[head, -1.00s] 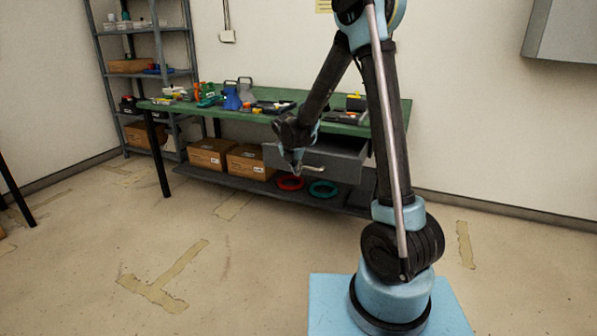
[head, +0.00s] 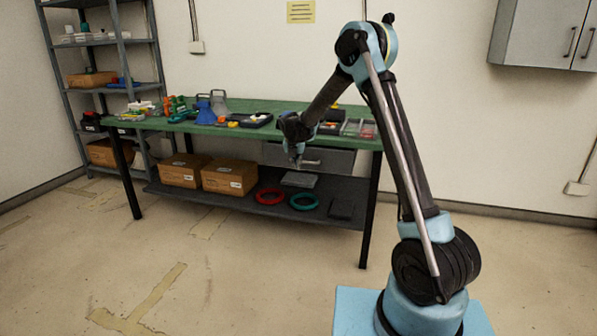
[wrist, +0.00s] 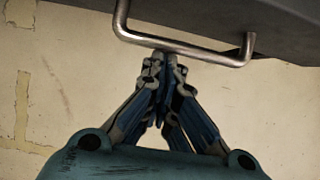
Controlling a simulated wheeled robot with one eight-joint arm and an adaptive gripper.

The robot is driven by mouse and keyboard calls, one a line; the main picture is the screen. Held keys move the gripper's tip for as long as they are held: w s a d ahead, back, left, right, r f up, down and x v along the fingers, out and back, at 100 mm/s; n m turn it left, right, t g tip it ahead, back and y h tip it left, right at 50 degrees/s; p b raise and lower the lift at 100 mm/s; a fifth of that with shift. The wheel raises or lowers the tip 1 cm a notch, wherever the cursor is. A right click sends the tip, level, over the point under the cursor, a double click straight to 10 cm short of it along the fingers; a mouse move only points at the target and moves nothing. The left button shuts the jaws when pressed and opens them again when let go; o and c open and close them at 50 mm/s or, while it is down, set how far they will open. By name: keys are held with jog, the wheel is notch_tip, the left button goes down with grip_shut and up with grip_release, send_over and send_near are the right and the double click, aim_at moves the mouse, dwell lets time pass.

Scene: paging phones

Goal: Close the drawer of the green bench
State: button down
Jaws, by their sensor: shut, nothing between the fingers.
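The green bench (head: 200,124) stands against the wall in the head view. Its grey drawer (head: 338,158) sits under the right part of the green top, and its front looks flush or nearly flush with the bench; a small gap cannot be ruled out. My gripper (head: 297,163) is in front of the drawer's left part and hides some of it. In the wrist view, my gripper (wrist: 165,60) is shut and empty, its fingertips at the metal bar handle (wrist: 188,47), touching or very close. The drawer front (wrist: 235,20) shows dark grey above the handle.
The lower shelf holds cardboard boxes (head: 229,177), a red ring (head: 270,197) and a green ring (head: 304,201). Tools and trays cover the bench top. A metal rack (head: 123,60) stands at the left. The floor before the bench is clear.

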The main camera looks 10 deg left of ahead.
jog(key=shift+w+d, duration=0.15)
jog(key=shift+w, duration=1.1)
jog(key=shift+w+d, duration=0.1)
jog(key=shift+w, duration=1.25)
